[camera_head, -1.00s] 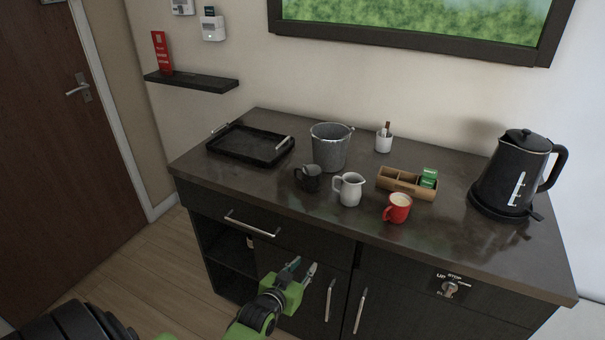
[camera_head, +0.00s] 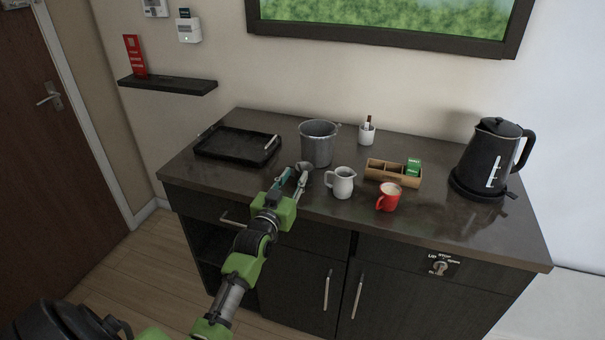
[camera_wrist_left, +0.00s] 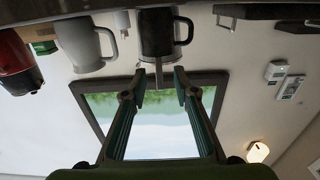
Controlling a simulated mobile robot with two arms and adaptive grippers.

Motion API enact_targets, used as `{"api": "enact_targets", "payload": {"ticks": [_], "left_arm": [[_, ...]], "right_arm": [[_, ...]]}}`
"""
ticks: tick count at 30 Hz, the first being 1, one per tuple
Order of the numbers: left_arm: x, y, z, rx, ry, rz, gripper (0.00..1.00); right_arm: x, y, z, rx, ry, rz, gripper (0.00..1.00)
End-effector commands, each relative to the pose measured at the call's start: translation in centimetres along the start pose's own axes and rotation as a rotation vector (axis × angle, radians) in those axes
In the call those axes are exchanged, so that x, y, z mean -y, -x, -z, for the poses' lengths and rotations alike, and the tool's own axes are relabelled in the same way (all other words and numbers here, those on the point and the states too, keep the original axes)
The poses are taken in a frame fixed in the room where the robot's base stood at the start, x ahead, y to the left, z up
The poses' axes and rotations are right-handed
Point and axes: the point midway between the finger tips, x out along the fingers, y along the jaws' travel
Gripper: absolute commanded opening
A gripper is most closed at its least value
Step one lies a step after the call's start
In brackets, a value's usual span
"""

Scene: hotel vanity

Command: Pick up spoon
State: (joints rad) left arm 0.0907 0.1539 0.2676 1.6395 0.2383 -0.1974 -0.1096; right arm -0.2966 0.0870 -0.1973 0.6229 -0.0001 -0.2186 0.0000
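The dark mug (camera_wrist_left: 156,34) is beyond the fingertips. I cannot tell whether they touch it. My right gripper is not in view.
A white jug (camera_head: 342,184), a red mug (camera_head: 388,198) and a wooden organiser (camera_head: 405,179) stand right of the gripper. A metal bucket (camera_head: 317,146) is behind it, a black tray (camera_head: 205,152) to the left. A black kettle (camera_head: 486,160) stands far right.

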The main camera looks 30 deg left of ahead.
Motion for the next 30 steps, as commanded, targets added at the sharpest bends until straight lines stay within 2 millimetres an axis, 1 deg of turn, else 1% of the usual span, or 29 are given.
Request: {"api": "enact_targets", "payload": {"ticks": [5,9,13,17,23,24,27,30], "left_arm": [[0.0,-1.3,0.3,-0.001,0.000,0.000,0.27],[-0.1,-3.2,0.4,0.000,-0.001,0.000,0.27],[-0.1,-4.6,0.2,0.000,-0.001,-0.001,0.27],[-0.1,-5.2,0.2,0.000,-0.001,0.000,0.27],[-0.1,-5.3,0.1,0.000,-0.001,0.000,0.27],[-0.1,-5.3,0.1,0.000,-0.001,0.000,0.24],[-0.1,-5.3,0.1,0.000,-0.001,0.000,0.00],[-0.1,-5.3,0.1,0.000,-0.001,0.000,0.00]], "right_arm": [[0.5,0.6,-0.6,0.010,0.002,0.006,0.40],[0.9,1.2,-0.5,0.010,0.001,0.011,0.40],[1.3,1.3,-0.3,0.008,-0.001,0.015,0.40],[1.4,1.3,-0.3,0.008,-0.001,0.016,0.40],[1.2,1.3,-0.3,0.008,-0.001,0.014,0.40],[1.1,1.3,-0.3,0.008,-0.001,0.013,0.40],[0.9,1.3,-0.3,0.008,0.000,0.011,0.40],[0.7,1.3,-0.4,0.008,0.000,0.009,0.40]]}}
